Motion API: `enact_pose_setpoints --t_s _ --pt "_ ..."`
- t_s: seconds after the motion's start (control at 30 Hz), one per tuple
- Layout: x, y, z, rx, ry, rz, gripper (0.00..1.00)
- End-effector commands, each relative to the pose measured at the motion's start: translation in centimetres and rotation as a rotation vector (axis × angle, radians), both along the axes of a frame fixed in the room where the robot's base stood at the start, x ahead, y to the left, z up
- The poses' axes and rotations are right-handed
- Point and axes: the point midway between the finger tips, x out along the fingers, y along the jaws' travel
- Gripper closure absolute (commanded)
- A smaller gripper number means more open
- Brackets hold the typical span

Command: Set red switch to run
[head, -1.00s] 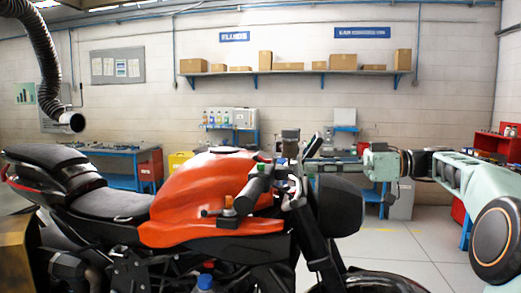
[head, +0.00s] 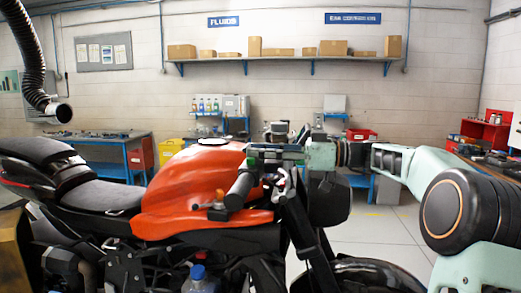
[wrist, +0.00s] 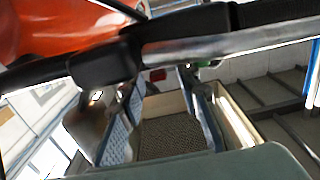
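The motorcycle (head: 175,190) has an orange tank and stands across the head view. Its near handlebar grip (head: 240,186) points toward me. My gripper (head: 262,156) is at the handlebar, just above and behind the grip. In the wrist view my gripper (wrist: 160,112) is open, with its two fingers apart below the dark and silver handlebar (wrist: 200,45). A small red part (wrist: 157,75), apparently the red switch, shows beyond the bar between the fingers. I cannot see its position setting or any contact. The head view does not show the red switch clearly.
The handlebar and cables crowd the gripper. A black hose (head: 30,50) hangs at the left. A blue workbench (head: 110,145) stands behind the motorcycle, and a wall shelf (head: 290,59) holds boxes. Red bins (head: 485,128) are at the right. Floor at the right is clear.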

Motion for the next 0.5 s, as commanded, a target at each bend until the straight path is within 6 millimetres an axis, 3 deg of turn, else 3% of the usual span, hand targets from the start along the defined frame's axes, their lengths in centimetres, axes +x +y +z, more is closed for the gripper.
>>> enact_pose_setpoints --t_s 0.23,0.5 --pt "0.01 0.06 -0.01 0.000 0.000 0.000 0.71" --pt "0.01 0.04 0.00 0.000 0.000 0.000 1.00"
